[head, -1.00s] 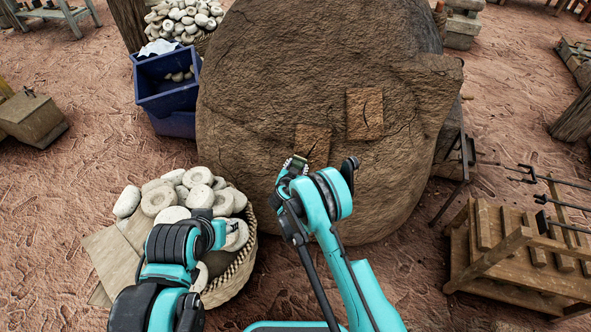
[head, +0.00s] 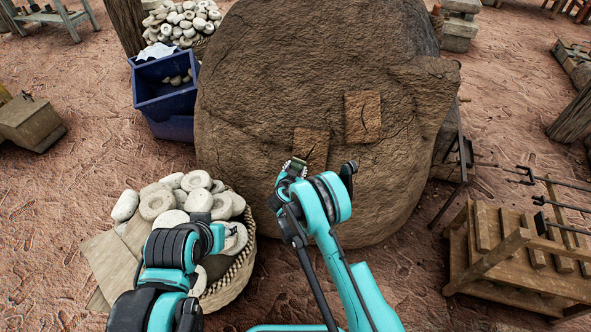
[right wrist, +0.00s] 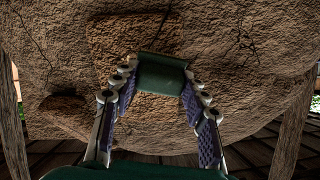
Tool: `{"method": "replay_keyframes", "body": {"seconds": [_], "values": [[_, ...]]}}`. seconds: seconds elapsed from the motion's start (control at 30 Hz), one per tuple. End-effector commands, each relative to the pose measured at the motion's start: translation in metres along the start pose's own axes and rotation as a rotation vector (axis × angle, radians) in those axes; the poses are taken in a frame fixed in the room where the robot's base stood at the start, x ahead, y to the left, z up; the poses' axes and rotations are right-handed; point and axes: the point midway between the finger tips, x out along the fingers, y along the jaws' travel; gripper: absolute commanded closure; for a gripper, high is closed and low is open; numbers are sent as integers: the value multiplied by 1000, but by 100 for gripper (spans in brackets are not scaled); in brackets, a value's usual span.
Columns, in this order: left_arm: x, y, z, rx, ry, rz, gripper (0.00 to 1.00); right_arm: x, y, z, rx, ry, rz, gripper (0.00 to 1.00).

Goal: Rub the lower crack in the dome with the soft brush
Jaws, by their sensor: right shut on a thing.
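The dome (head: 270,60) is a big brown mud mound with two paler square patches. The upper patch (head: 358,112) has a dark crack. The lower patch (head: 312,146) is further left, and its crack is hard to make out in the head view. My right gripper (head: 294,169) is just below and left of the lower patch. In the right wrist view it is shut on a dark green block, the soft brush (right wrist: 161,74), in front of the dome. Its bristles are hidden, so contact cannot be told. My left gripper (head: 218,238) hangs over the basket; its jaws do not show clearly.
A wicker basket (head: 245,266) of pale round stones stands at the lower left. A blue bin (head: 165,100) stands left of the dome. A wooden rack (head: 520,265) and metal tools stand at the right. Bare ground lies between the dome and the rack.

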Motion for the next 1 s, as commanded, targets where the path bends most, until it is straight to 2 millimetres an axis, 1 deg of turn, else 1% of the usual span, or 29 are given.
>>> {"method": "replay_keyframes", "body": {"seconds": [0.8,1.0], "values": [[0,0,0,0,0,0,60,15,0,0,0,0,0,79],[0,0,0,0,0,0,60,15,8,-2,1,0,1,79]]}}
